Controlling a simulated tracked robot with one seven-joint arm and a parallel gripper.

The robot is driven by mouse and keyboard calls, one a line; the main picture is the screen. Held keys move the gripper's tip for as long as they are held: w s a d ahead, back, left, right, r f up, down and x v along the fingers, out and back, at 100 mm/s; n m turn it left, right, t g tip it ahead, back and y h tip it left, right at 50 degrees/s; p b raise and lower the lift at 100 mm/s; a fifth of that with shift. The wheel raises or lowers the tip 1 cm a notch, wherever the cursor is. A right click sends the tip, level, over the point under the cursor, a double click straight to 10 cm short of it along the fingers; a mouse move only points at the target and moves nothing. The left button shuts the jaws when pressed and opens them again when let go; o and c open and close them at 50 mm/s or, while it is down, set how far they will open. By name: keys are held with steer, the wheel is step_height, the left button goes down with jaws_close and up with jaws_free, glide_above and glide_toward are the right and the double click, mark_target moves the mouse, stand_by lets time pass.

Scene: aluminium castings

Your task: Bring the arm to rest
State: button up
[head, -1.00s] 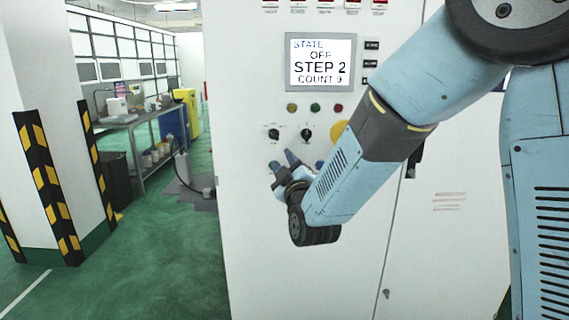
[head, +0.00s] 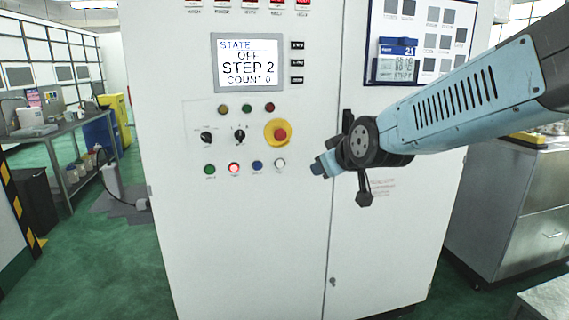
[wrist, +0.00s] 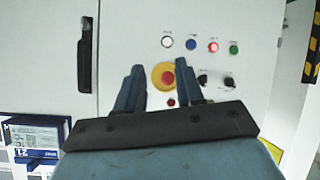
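My arm reaches in from the right in the head view. My gripper (head: 322,166) is in front of the white cabinet (head: 240,240), right of its row of buttons, with its fingers toward the left. In the wrist view the two blue fingers (wrist: 158,82) stand apart with nothing between them. The red emergency stop (head: 280,133) on its yellow disc shows behind the fingers in the wrist view (wrist: 163,76). My gripper appears clear of the panel; the exact gap cannot be told.
The display (head: 247,62) reads "STATE OFF STEP 2". A red button (head: 234,168) is lit. A black door handle (wrist: 84,55) is near the arm. A steel cabinet (head: 510,205) stands at the right.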

steer(key=s+d+f+m+g+h, duration=0.1)
steer(key=s+d+m+g+h, duration=0.1)
steer(key=s+d, duration=0.5)
steer(key=s+d+f+m+g+h, duration=0.1)
steer(key=s+d+m+g, duration=0.2)
steer(key=s+d, duration=0.4)
steer(key=s+m, duration=0.1)
steer(key=s, duration=0.4)
steer(key=shift+s+m+g+h, duration=0.4)
steer(key=shift+f, duration=0.1)
steer(key=shift+c, duration=0.2)
